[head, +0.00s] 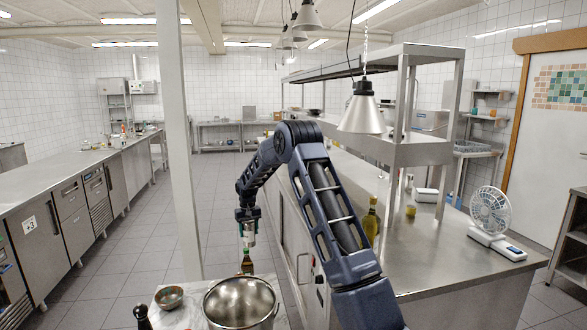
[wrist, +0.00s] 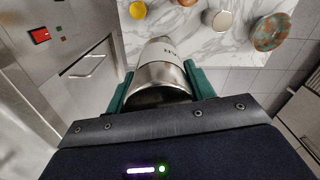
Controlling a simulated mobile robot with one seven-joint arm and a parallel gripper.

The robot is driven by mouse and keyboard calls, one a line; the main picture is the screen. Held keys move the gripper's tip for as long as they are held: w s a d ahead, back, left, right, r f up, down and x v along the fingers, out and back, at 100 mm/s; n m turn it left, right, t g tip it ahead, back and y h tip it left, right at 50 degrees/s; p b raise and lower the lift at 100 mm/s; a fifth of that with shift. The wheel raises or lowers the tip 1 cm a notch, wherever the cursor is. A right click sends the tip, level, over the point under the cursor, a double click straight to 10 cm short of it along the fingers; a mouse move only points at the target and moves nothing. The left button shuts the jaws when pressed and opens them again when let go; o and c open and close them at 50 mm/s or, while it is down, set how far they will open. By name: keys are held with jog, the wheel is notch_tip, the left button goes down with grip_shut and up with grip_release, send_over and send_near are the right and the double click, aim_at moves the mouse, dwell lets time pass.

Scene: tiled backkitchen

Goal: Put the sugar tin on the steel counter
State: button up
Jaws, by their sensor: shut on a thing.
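My gripper (head: 248,218) is shut on a pale, metallic sugar tin (head: 249,236) and holds it in the air, beyond the marble table. In the wrist view the tin (wrist: 164,73) sits between the two green fingers, with part of its dark lettering showing; its far end is hard to make out. A steel counter (head: 450,262) with an overshelf stands to the right of my arm, its front partly hidden by the arm. The tin is apart from this counter, to its left.
The marble table (head: 180,319) bears a large steel pot (head: 240,303), a bowl (head: 169,296) and bottles. On the right counter stand an oil bottle (head: 371,222), a yellow item (head: 410,211), a white box (head: 426,195) and a fan on a scale (head: 492,222). Its front right is bare.

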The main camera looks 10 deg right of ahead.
jog(key=w+d+r+m, duration=0.2)
jog(key=d+r+m, duration=0.1)
jog(key=d, duration=1.2)
jog(key=w+d+r+m, duration=0.2)
jog(key=d+r, duration=0.1)
jog(key=d, duration=1.2)
jog(key=w+d+r+m, duration=0.3)
jog(key=d, duration=1.2)
jog(key=shift+s+d+f, duration=0.1)
jog(key=shift+s+f, duration=0.05)
jog(key=shift+f, duration=1.8)
jog(key=shift+s+d+f, duration=0.1)
jog(key=shift+f, duration=1.8)
jog(key=shift+f, duration=0.1)
jog(key=o, duration=1.2)
notch_tip(320, 180, up, 8)
jog(key=shift+f, duration=0.15)
